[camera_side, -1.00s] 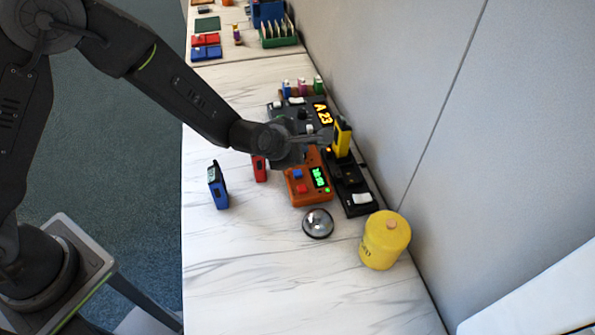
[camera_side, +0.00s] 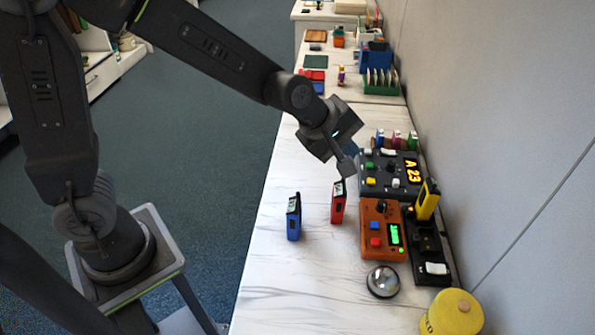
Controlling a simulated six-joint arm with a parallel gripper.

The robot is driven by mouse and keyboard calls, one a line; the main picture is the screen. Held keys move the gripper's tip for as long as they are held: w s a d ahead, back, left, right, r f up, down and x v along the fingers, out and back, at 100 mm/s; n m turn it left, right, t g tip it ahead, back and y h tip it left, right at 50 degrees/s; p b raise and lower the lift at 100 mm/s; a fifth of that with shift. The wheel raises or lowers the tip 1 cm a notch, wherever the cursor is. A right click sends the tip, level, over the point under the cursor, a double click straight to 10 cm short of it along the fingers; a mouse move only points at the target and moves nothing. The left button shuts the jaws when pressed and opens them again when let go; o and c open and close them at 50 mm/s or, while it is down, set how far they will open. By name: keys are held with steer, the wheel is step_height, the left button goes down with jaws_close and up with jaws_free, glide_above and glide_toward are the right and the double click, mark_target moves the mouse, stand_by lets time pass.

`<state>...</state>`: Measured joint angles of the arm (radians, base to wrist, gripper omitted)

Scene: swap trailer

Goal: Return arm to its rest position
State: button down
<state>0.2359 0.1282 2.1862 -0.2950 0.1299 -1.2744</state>
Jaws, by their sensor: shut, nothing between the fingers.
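My gripper (camera_side: 347,168) is shut and empty. It hangs above the white marbled table (camera_side: 290,275), its tip pointing down, just left of a dark grey console and above a red handheld device in the picture. It appears apart from both, though the exact height is hard to tell. My arm reaches in from the upper left with the elbow out of frame at the top.
A blue device (camera_side: 294,217) and a red device (camera_side: 338,203) stand upright. The grey console (camera_side: 388,183), orange box (camera_side: 382,232), black dock with yellow device (camera_side: 427,200), silver bell (camera_side: 383,281) and yellow canister (camera_side: 455,313) line the right. The table's front left is clear.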

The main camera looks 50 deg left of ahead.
steer(key=s+a+r+m, duration=0.2)
steer(key=s+a+m, duration=0.1)
steer(key=s+m, duration=0.2)
steer(key=s+a+r+m+g+y, duration=0.1)
steer(key=s+a+r+m, duration=0.2)
steer(key=s, duration=0.6)
steer(key=s+a+r+m+g+y, duration=0.1)
steer(key=s+a+r+m, duration=0.1)
steer(key=s+a+m, duration=0.2)
steer(key=s+m, duration=0.3)
steer(key=shift+s+a+r, duration=0.25)
steer(key=shift+s+a, duration=0.05)
steer(key=shift+a, duration=0.05)
